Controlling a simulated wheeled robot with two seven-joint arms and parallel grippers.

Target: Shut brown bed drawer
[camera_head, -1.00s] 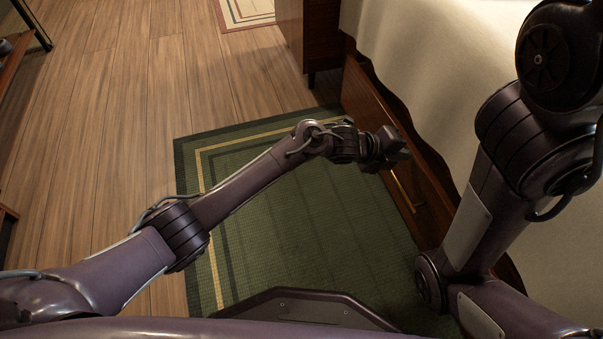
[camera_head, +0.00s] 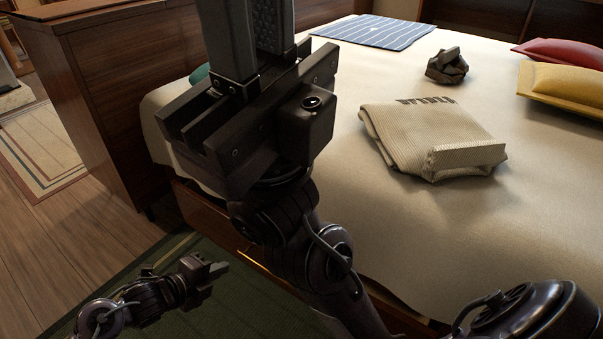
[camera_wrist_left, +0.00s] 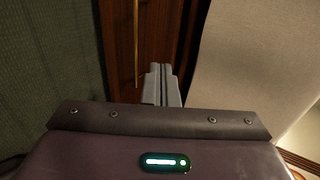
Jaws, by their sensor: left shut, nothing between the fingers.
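The brown bed drawer (camera_head: 207,215) is a wood front low on the bed's side, below the cream cover, partly hidden by my right arm. Its upright-looking brass handle (camera_wrist_left: 136,45) shows in the left wrist view beside the brown front (camera_wrist_left: 167,35). I cannot tell how far the drawer stands out. My left gripper (camera_head: 217,269) is low over the green rug, in front of the drawer; its shut, empty fingers (camera_wrist_left: 163,83) point toward the wood in the wrist view. My right gripper (camera_head: 256,35) is raised large before the head camera, fingertips cut off by the top edge.
The bed (camera_head: 330,190) bears a folded beige knit item (camera_head: 415,135), a dark lumpy object (camera_head: 446,67), a striped blue cloth (camera_head: 372,31), and red (camera_head: 570,52) and yellow (camera_head: 565,84) cushions. A brown cabinet (camera_head: 120,90) stands at the bed's left corner. Wood floor (camera_head: 50,230) is open at left.

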